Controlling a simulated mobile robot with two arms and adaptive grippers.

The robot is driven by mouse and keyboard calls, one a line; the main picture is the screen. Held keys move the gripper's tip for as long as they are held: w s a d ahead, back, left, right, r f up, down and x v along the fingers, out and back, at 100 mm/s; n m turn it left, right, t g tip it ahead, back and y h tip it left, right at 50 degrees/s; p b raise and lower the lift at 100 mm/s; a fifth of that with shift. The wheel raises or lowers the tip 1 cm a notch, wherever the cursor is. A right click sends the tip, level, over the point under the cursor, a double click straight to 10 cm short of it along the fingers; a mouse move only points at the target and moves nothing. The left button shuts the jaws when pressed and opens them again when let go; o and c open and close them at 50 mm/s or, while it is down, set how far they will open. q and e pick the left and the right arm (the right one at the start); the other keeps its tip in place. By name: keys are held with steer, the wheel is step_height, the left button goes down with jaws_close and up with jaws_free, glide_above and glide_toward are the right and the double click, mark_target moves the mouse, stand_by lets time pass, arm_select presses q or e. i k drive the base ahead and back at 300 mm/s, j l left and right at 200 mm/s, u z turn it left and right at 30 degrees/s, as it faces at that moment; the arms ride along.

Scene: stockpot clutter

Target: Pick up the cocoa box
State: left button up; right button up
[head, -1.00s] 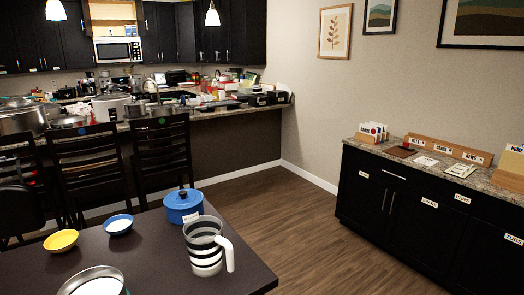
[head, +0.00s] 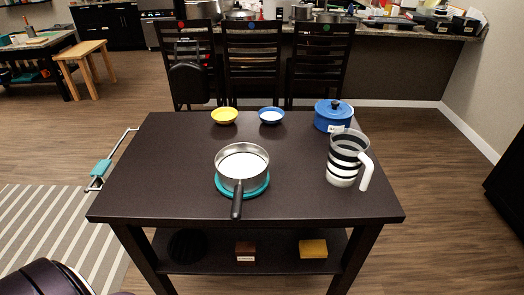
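On the lower shelf of the dark table sits a small brown box (head: 245,251) with a pale label that is too small to read. It may be the cocoa box. A yellow box (head: 313,248) lies to its right on the same shelf, and a dark round thing (head: 187,245) is in shadow to its left. Neither of my grippers shows in the head view.
The dark table top (head: 290,190) carries a saucepan (head: 243,163) on a teal mat, a yellow bowl (head: 224,116), a blue bowl (head: 271,116), a blue pot (head: 333,116) and a striped pitcher (head: 345,158). Dark chairs (head: 252,60) stand behind. Floor is clear at right.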

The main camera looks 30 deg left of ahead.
mark_target(246, 252)
steer(key=u, duration=1.1)
